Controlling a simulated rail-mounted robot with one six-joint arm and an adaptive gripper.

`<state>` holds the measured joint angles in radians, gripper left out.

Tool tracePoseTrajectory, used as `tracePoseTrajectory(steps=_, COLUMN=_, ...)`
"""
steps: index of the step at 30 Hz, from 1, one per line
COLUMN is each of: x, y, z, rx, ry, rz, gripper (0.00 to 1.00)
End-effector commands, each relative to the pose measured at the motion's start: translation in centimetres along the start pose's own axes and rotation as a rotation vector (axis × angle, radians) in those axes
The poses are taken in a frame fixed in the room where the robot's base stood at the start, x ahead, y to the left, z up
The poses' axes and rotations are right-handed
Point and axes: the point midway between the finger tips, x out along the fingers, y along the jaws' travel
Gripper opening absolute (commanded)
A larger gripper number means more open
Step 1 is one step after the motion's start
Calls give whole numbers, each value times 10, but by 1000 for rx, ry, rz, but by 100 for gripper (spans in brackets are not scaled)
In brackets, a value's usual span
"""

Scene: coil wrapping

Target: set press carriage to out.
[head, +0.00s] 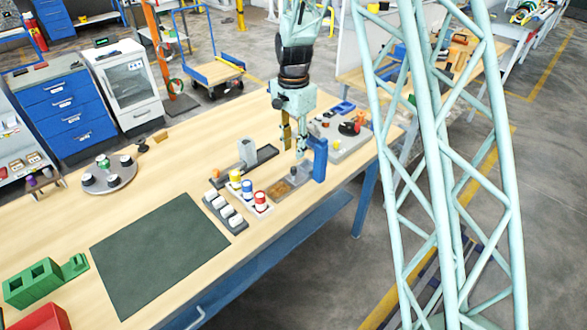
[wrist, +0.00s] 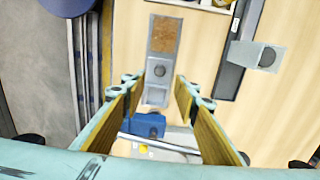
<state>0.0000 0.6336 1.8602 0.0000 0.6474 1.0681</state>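A blue upright post (head: 319,158) stands at the table's right edge, beside a grey tray with a brown pad (head: 282,189), which looks like the press and its carriage. In the wrist view the brown pad (wrist: 166,35) lies at the far end of the grey strip, with a round dark knob (wrist: 159,71) nearer me. I cannot tell whether any part touches.
A dark rail with a grey block (head: 248,153) stands left of the tray; it also shows in the wrist view (wrist: 255,55). Coloured spools (head: 248,190) and a rack of white pieces (head: 226,212) lie nearby. A grey tool plate (head: 340,142) sits behind. A green mat (head: 160,252) lies clear.

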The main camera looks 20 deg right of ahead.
Motion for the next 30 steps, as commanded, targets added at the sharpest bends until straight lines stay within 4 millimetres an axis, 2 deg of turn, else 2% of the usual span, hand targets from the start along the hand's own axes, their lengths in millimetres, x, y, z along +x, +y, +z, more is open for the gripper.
tracePoseTrajectory(steps=18, x=75, y=1, z=0, rx=0, ry=-1, rz=2, gripper=28)
tracePoseTrajectory(steps=30, x=97, y=0, z=0, rx=0, ry=0, rz=0, gripper=28)
